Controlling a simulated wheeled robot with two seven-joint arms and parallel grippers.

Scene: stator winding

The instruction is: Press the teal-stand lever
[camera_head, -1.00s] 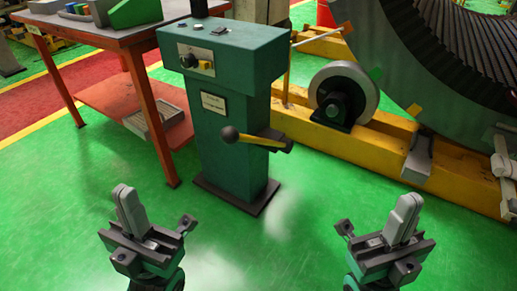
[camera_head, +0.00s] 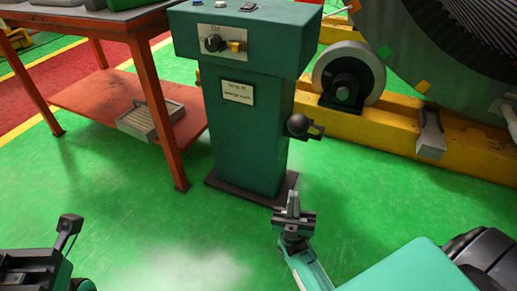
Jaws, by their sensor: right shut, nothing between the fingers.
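The teal stand (camera_head: 243,140) stands upright on a dark base plate in the middle of the view. Its lever shows as a black ball knob (camera_head: 298,124) in front of a dark mount on the stand's right side. The yellow handle does not show. My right gripper (camera_head: 293,203) is shut and empty, below the knob in the picture, with a visible gap between them. It overlaps the right end of the base plate. My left gripper (camera_head: 32,265) is cut off at the lower left corner, and its fingertips are out of view.
A red-legged table (camera_head: 130,22) with a grey tray (camera_head: 150,120) on its lower shelf stands left of the stand. A yellow beam (camera_head: 390,130) carrying a roller (camera_head: 349,75) runs behind at right, under a large ring (camera_head: 440,65). The green floor in front is open.

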